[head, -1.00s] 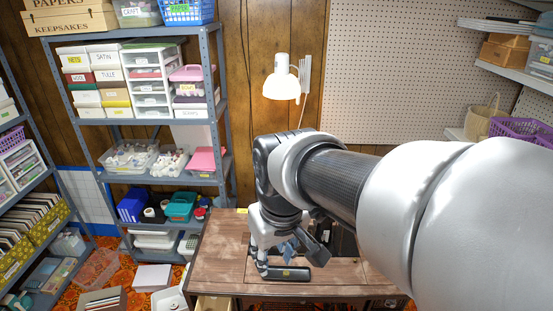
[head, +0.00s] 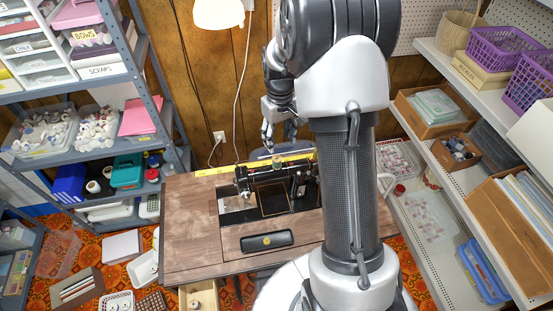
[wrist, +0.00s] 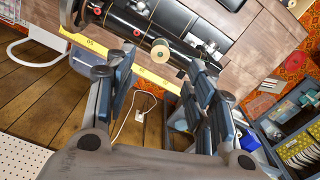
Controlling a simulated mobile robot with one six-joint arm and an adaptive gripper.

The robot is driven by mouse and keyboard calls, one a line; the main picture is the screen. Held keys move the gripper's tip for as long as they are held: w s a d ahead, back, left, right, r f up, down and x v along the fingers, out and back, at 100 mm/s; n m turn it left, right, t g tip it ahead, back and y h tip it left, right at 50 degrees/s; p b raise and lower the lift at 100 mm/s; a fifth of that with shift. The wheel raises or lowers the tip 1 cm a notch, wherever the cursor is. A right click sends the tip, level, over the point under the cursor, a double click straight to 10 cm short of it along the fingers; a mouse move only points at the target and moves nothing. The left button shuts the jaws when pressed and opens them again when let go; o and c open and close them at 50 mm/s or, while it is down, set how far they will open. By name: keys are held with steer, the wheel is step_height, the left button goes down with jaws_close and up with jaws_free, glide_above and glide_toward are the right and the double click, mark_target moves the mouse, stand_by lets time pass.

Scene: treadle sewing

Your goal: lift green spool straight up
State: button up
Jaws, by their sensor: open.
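A small olive-green spool (head: 277,161) stands on top of the black sewing machine (head: 268,178). In the wrist view the spool (wrist: 160,52) shows end-on, with a pale disc beside it, in the gap between my fingertips and apart from both. My gripper (head: 280,142) is behind and above the machine, near the wooden wall. In the wrist view my gripper's two fingers (wrist: 163,70) are wide apart and empty. My arm hides the right part of the table in the head view.
The machine sits in a wooden table (head: 190,220) with a yellow measuring strip (head: 215,171) along its back edge. A black case (head: 266,241) lies at the table's front. A white lamp (head: 218,12) hangs above. Shelves stand at both sides.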

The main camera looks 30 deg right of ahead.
mark_target(277, 159)
step_height(277, 159, down, 7)
steer(key=shift+w+b, duration=0.1)
steer(key=shift+b, duration=0.45)
steer(key=shift+w+a+f+b, duration=0.1)
steer(key=shift+f+b, duration=0.1)
steer(key=shift+f, duration=0.7)
steer(key=shift+w+f+b, duration=0.15)
steer(key=shift+f, duration=0.75)
steer(key=shift+w+a+f+b, duration=0.1)
steer(key=shift+f+b, duration=0.1)
steer(key=shift+f, duration=0.7)
steer(key=shift+r, duration=0.1)
steer(key=shift+c, duration=0.2)
steer(key=c, duration=0.8)
